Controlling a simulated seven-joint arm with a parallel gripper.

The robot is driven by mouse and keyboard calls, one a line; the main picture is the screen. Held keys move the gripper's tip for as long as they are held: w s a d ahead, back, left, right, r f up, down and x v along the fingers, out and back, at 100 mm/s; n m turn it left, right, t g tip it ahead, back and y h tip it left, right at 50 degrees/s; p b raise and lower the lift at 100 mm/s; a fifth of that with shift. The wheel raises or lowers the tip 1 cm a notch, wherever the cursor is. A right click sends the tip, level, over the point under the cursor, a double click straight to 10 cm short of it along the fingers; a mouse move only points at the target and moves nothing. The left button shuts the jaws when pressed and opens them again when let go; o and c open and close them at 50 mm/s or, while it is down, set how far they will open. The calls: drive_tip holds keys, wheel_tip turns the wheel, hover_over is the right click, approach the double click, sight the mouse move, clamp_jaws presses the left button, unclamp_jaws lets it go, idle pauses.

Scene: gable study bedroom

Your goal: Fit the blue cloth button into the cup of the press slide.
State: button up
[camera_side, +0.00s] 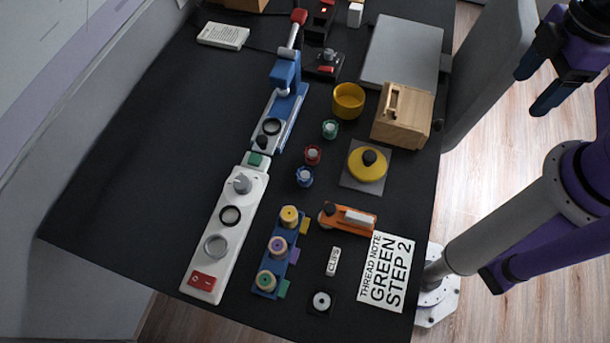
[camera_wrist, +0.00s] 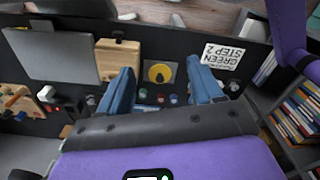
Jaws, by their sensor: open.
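The blue cloth button (camera_side: 304,176) is the nearest of a row of three on the black table, below the red and green ones. In the wrist view the blue button (camera_wrist: 174,99) is small, at the right of that row. The blue press (camera_side: 285,80) has a red-knobbed lever; its pale slide has a dark-ringed cup (camera_side: 271,126) at the near end. I cannot make out anything seated in the cup. My gripper (camera_side: 537,88) is open and empty, high off the table's right side. Its blue fingers (camera_wrist: 159,68) are spread apart in the wrist view.
The red button (camera_side: 313,154) and green button (camera_side: 330,129) stand close to the blue one. A yellow bowl (camera_side: 348,101), wooden box (camera_side: 400,117), yellow lid (camera_side: 366,165), orange tool (camera_side: 347,218) and spool rack (camera_side: 276,252) surround them. A note (camera_side: 386,272) reads "GREEN STEP 2". The table's left is clear.

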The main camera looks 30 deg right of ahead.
drive_tip(key=n, duration=1.2)
hover_over(305, 175)
wheel_tip(305, 175, down, 12)
wheel_tip(305, 175, down, 12)
drive_tip(key=shift+w+a+r, duration=0.1)
drive_tip(key=shift+a, duration=0.05)
drive_tip(key=shift+f, duration=2.65)
drive_tip(key=c, duration=1.1)
